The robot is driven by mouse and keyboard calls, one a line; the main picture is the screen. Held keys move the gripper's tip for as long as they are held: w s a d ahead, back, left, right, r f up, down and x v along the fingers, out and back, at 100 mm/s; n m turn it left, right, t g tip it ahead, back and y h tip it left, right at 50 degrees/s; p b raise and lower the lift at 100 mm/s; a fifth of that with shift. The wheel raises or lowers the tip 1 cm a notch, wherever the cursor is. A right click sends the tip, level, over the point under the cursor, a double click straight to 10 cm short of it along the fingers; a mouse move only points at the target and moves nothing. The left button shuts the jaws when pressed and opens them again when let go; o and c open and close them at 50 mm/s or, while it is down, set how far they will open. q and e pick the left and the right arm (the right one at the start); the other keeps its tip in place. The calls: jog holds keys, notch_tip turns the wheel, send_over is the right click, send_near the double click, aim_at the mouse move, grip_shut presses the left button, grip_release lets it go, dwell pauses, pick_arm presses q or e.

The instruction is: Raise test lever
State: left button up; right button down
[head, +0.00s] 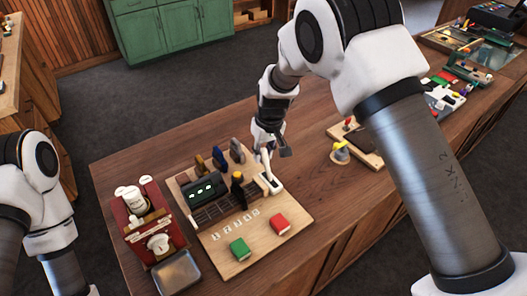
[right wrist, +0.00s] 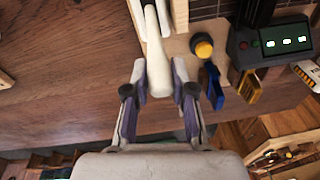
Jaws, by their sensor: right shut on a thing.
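The white test lever (head: 269,171) stands on the right side of a light wooden test board, on a pale base. My right gripper (head: 263,148) is at its upper end. In the right wrist view the lever (right wrist: 157,55) lies as a long white handle between the two fingers of the right gripper (right wrist: 158,92), which are shut on its end. My left arm shows at the left edge, but its gripper is out of view.
A red rack (head: 133,233) and metal tray (head: 177,273) stand to the left. Bare bench lies behind.

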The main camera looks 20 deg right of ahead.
jog(key=c, duration=1)
grip_release()
jog(key=shift+a, duration=0.1)
jog(key=r, duration=0.8)
jog(key=s+d+r, duration=0.1)
jog(key=r, duration=0.2)
jog(key=shift+d+r, duration=0.1)
jog(key=shift+r, duration=0.3)
jog(key=shift+s, duration=0.1)
